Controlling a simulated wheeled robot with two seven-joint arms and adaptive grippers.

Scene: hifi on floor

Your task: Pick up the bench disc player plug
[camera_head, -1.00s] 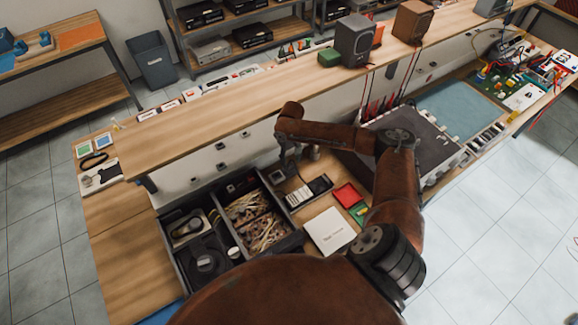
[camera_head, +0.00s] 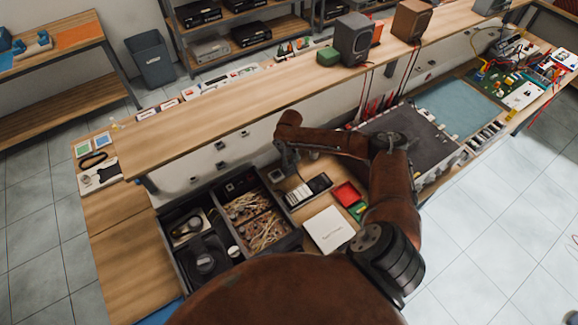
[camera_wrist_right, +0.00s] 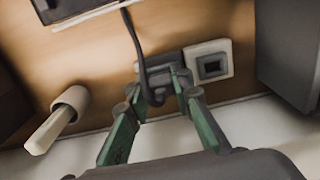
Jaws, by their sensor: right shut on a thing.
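A black cable (camera_wrist_right: 135,35) runs up from the plug. A dark block lies just behind the plug; I cannot tell whether the plug touches it. In the head view the plug is hidden or too small to make out. My left gripper is not in view.
A white square socket (camera_wrist_right: 209,63) is right beside the fingertips. A pale cylinder (camera_wrist_right: 68,105) lies to their left. In the head view, a dark divided tray (camera_head: 244,238) with cables, a white box (camera_head: 328,229) and a red tray (camera_head: 347,193) crowd the bench.

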